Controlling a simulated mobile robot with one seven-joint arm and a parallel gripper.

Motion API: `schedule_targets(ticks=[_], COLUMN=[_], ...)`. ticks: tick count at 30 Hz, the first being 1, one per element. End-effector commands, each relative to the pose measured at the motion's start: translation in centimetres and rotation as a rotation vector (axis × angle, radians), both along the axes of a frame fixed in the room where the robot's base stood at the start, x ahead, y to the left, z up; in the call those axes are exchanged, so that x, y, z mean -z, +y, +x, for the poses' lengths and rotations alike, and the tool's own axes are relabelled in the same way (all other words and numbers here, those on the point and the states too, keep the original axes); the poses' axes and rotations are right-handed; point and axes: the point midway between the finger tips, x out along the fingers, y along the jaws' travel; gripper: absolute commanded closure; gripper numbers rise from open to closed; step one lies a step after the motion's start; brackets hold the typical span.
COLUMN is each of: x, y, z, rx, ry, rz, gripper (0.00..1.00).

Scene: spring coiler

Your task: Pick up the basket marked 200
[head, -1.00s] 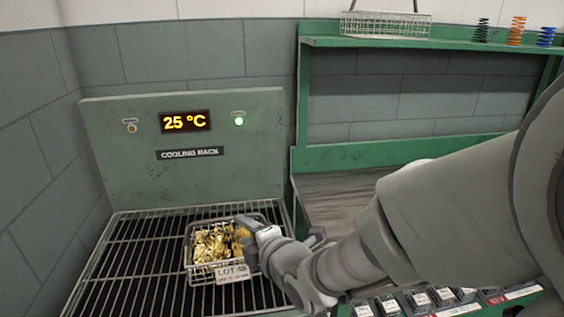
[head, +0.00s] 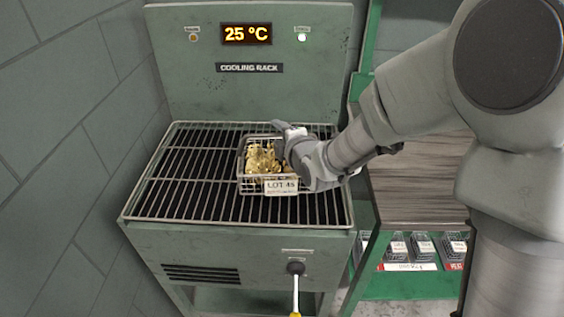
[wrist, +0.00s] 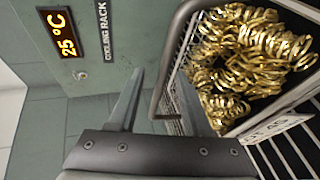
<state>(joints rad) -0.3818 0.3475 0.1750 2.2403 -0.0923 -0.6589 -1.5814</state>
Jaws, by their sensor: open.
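A wire basket (head: 250,187) of gold-coloured coil springs sits on the cooling rack (head: 165,190). Its front tag (head: 281,187) reads "LOT 4S"; the smaller line below is too small to read, and I see no clear 200. My gripper (head: 284,148) is at the basket's right side, near its rim. In the wrist view, my gripper (wrist: 158,100) is open, with the rim of the basket (wrist: 168,75) reaching between its two fingers. One finger overlaps the basket's mesh side; I cannot tell whether the fingers touch it.
Several small tagged containers (head: 425,246) stand low at the right. The rack's left part is clear.

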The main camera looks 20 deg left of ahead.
Motion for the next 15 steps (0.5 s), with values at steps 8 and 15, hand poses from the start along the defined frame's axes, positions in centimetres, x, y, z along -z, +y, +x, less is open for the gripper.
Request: schedule_targets(ticks=[8, 15], x=[-0.01, -0.01], y=[0.08, 0.07], z=[0.10, 0.09], rx=[0.000, 0.000], ry=[0.000, -0.001], rz=[0.000, 0.001], gripper=[0.58, 1.00])
